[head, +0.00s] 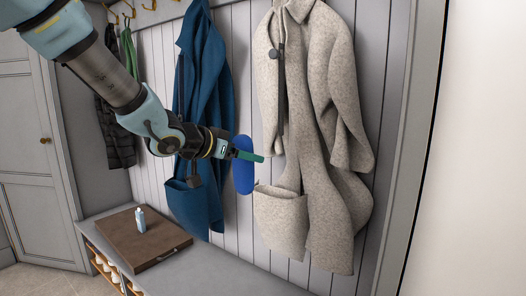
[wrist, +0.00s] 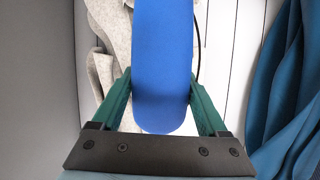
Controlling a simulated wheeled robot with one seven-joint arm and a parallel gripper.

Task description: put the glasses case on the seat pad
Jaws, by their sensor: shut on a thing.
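The glasses case is a long blue rounded piece (head: 243,177), held upright in the air in front of the coats. It also fills the middle of the wrist view (wrist: 165,60). My gripper (head: 246,155) is shut on it, with one green finger on each side in the wrist view (wrist: 160,88). A flat brown slab (head: 165,250) lies on the bench, below and left of the gripper. It may be the seat pad, but I cannot tell for sure. The case is well above the bench and apart from it.
A small pale blue bottle (head: 140,220) stands on the brown slab. The grey bench top (head: 215,275) is bare to the right of the slab. A blue coat (head: 203,100) and a beige coat (head: 315,110) hang close to the gripper. Shoes (head: 104,264) sit under the bench.

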